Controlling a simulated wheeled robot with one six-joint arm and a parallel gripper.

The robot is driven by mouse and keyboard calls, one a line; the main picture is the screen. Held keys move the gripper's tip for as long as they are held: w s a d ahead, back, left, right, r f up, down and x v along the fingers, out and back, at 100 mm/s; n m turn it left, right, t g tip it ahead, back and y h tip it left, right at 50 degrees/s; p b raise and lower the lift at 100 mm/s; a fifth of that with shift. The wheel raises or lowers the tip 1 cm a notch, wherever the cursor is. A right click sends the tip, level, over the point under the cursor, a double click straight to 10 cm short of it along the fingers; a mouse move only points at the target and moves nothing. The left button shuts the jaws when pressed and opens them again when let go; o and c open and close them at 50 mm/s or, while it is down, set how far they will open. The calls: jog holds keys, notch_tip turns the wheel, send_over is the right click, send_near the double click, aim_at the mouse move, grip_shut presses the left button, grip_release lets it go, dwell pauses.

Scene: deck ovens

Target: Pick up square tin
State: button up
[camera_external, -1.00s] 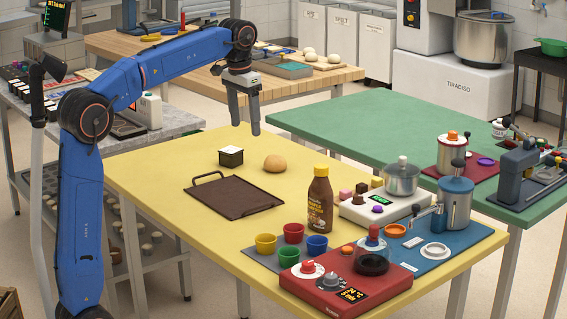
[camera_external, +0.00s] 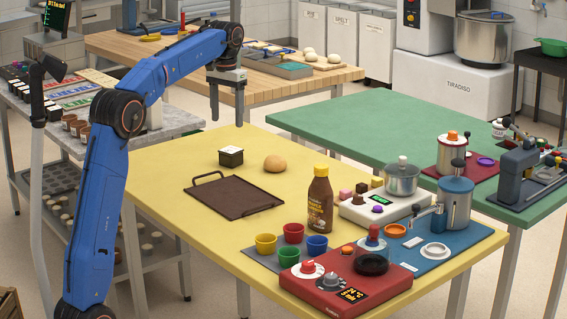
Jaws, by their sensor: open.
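The square tin (camera_external: 231,157) is a small dark box with a pale top. It stands upright on the yellow table (camera_external: 160,182), left of a round bun (camera_external: 274,163) and behind a dark brown tray (camera_external: 235,198). My gripper (camera_external: 227,118) points down above the far left part of the yellow table. Its two fingers are apart with nothing between them. In the picture it hangs above the tin, clear of it.
A brown sauce bottle (camera_external: 320,200), colored cups (camera_external: 293,232), a scale (camera_external: 380,211) and a red device (camera_external: 345,287) fill the front right of the table. The handled tray lies close to the tin. The table's left side is clear.

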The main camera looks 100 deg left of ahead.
aim_at(231, 150)
notch_tip(231, 150, down, 7)
jog(key=shift+r, duration=0.1)
jog(key=shift+w+a+f, duration=0.1)
jog(key=shift+w+f, duration=0.15)
jog(key=shift+f, duration=1.1)
jog(key=shift+w+a+f, duration=0.1)
jog(key=shift+w+f, duration=0.1)
jog(key=shift+f, duration=1.15)
jog(key=c, duration=1.3)
